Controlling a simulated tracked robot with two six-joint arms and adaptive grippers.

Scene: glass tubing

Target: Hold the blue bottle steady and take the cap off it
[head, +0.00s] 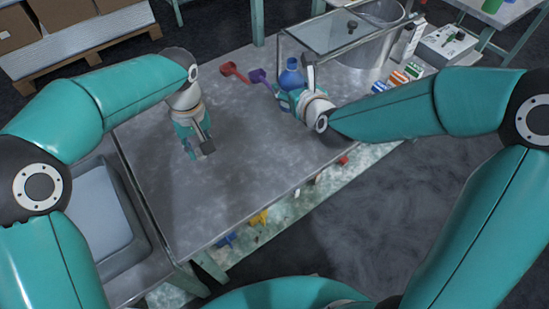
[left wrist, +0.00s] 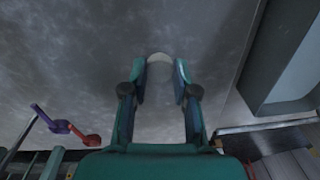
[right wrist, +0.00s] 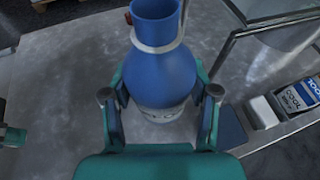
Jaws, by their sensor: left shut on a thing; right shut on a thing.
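The blue bottle (head: 291,76) stands upright on the grey metal table (head: 240,180), towards its far right side. In the right wrist view the bottle (right wrist: 160,75) shows a bare blue neck with a pale ring around it; I see no cap on it. My right gripper (right wrist: 160,108) is shut around the bottle's lower body. My left gripper (left wrist: 160,78) is well to the left of the bottle, over the table. It is shut on a pale round piece (left wrist: 159,65), which looks like the cap. In the head view that piece is hidden or too small to tell.
A red scoop (head: 233,71) and a purple scoop (head: 259,76) lie left of the bottle. A glass-topped frame (head: 345,32) and a grey bin (head: 372,48) stand behind it. A grey basin (head: 105,215) is at the left. The table's middle is clear.

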